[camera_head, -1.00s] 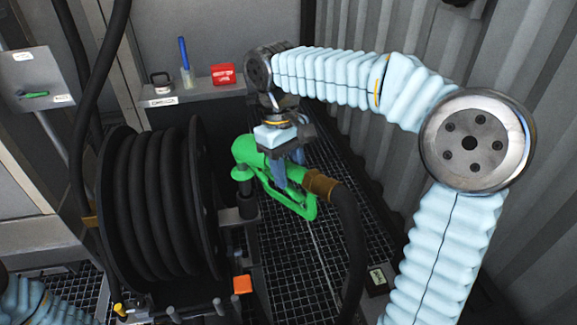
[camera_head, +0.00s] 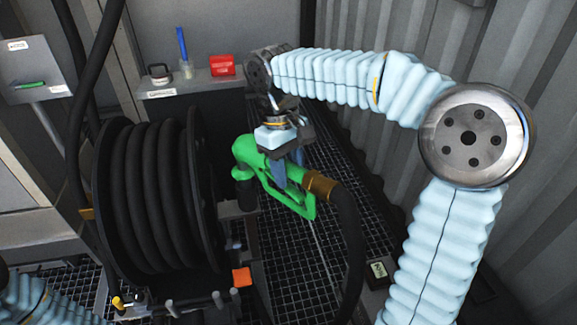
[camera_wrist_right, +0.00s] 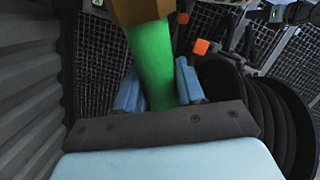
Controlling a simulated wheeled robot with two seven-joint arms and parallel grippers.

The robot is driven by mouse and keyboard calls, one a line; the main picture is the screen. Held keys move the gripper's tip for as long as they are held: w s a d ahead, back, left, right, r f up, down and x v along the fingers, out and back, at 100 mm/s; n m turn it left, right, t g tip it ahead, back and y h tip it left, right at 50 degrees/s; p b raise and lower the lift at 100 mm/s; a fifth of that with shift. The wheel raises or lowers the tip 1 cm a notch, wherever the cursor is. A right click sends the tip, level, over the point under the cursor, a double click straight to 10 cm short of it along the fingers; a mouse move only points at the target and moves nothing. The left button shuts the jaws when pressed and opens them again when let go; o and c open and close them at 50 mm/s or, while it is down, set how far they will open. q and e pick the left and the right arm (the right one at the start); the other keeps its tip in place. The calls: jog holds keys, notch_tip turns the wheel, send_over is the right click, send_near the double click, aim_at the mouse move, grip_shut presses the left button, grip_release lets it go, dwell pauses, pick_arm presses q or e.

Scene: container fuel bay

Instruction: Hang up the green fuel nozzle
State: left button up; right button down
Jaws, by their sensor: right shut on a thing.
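The green fuel nozzle (camera_head: 269,170) is in the middle of the head view, with a brass collar (camera_head: 319,185) at its hose end. My right gripper (camera_head: 281,172) is above the nozzle and shut on its handle. In the right wrist view the green handle (camera_wrist_right: 153,65) runs between the two blue fingers (camera_wrist_right: 160,85). A dark cylindrical part (camera_head: 244,188) is under the front end of the nozzle, beside the reel. I cannot tell whether the spout is inside it or in front of it. My left gripper is out of view.
A black hose reel (camera_head: 155,200) stands left of the nozzle. The black hose (camera_head: 350,240) hangs from the collar. A shelf (camera_head: 196,85) at the back holds a red box (camera_head: 222,66) and small items. A corrugated wall (camera_head: 400,40) closes the right side.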

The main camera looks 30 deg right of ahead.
jog(key=shift+f+b, duration=1.05)
jog(key=shift+f, duration=0.85)
jog(key=c, duration=0.6)
grip_release()
jog(key=w+r+p, duration=0.1)
jog(key=r, duration=0.3)
jog(key=r+p, duration=0.1)
jog(key=r, duration=0.4)
jog(key=w+r+p, duration=0.1)
jog(key=r, duration=0.3)
jog(key=shift+w+a+r, duration=0.3)
jog(key=shift+a+r, duration=0.05)
jog(key=shift+a, duration=0.05)
